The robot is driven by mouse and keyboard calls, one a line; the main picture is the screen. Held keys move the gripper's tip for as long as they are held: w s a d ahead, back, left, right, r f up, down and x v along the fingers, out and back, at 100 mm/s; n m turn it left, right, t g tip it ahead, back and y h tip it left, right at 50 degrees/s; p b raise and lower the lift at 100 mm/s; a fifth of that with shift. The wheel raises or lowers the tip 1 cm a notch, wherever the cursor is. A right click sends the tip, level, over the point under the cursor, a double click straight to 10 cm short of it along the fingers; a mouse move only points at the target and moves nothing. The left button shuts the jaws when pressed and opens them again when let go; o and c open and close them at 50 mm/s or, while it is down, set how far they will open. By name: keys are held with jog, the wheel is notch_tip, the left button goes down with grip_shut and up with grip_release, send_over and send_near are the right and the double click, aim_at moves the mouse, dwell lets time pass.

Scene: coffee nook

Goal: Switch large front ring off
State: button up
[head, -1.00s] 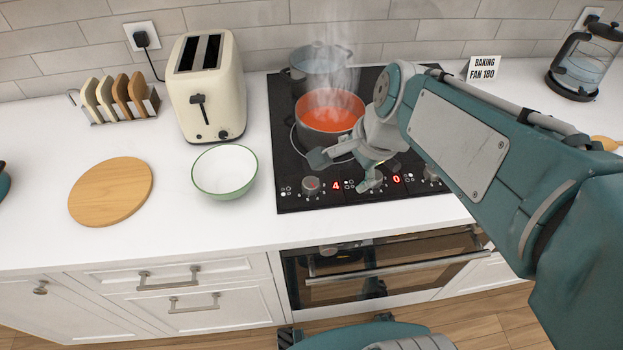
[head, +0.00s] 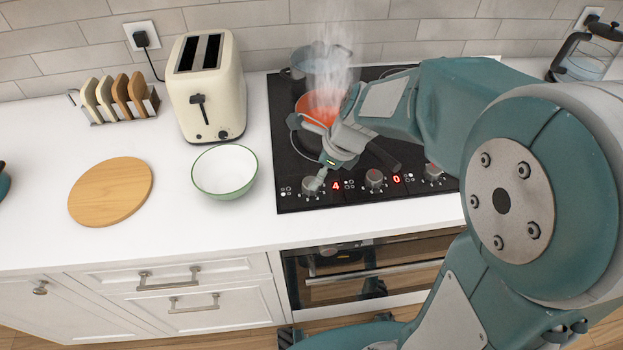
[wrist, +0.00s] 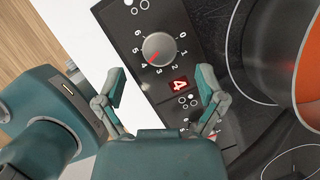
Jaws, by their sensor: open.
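The black hob (head: 290,150) has a row of control knobs on its front edge. The leftmost knob (head: 312,186) also shows in the wrist view (wrist: 159,49), where its red mark points at 4. A red display (wrist: 181,84) beside it reads 4. A pot of steaming orange soup (head: 312,108) stands on a ring, partly hidden by my arm. My gripper (wrist: 161,80) is open and empty, its fingers spread on either side just below the knob in the wrist view. In the head view my gripper (head: 320,178) hangs at the leftmost knob; contact is unclear.
Other knobs are the middle one (head: 375,179) and the right one (head: 433,172), with a display reading 0 (head: 396,179) between them. A second pot (head: 303,60) stands behind. A green-rimmed bowl (head: 224,172), toaster (head: 207,90) and round board (head: 111,191) lie left.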

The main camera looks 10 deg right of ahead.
jog(key=shift+x, duration=2.15)
jog(key=c, duration=1.2)
